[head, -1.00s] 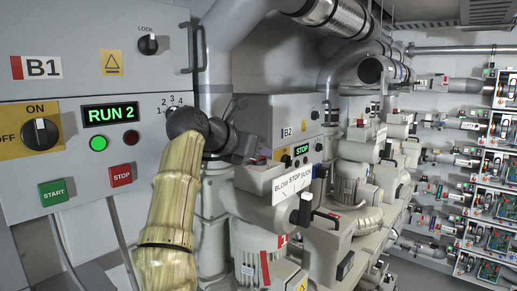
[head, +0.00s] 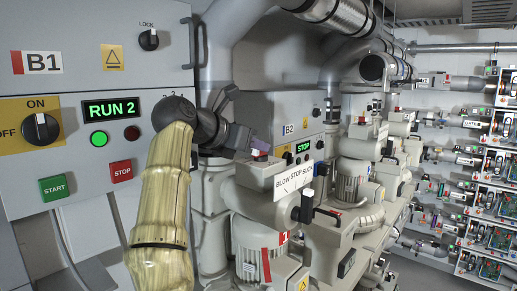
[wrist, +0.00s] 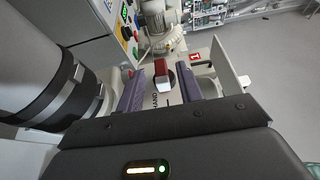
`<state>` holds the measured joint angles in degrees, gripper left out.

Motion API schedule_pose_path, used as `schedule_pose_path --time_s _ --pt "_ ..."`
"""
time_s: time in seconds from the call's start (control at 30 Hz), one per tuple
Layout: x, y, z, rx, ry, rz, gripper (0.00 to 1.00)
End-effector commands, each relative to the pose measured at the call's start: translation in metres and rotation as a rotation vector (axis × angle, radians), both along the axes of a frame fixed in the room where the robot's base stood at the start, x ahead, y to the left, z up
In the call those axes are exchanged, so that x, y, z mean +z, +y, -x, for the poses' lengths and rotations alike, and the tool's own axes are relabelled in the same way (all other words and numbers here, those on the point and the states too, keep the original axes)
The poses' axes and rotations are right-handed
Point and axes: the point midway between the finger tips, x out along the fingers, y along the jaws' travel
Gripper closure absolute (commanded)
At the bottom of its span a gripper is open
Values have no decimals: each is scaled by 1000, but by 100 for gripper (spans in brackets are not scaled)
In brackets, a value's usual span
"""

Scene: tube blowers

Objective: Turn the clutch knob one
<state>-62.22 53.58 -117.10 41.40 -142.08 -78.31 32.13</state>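A knob with a red end and a white end (wrist: 160,70) stands on the cream blower housing, between my fingers as seen in the wrist view, with lettering that looks like "HAND" beside it. I cannot read a clutch label. The red part of a knob also shows in the head view (head: 260,153). My gripper (wrist: 159,86) is open, its two purple-lined fingers on either side of the knob with gaps visible. In the head view my gripper (head: 248,143) is at the top of the nearest blower, partly hidden by my arm.
A "BLOW STOP SUCK" plate (head: 293,179) and its black lever (head: 306,206) stand right of my gripper. The B1 cabinet (head: 75,80), reading RUN 2, is close on the left. Large grey pipes (head: 222,55) rise behind. More blowers line the right.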

Motion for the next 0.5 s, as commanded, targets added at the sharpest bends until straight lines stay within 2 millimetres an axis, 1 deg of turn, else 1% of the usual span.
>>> schedule_pose_path --time_s 0.1,0.3,0.5 --pt "10 14 18 2 -4 0 64" --pt "25 37 46 3 -3 1 64" --pt "34 50 63 1 -2 0 64"
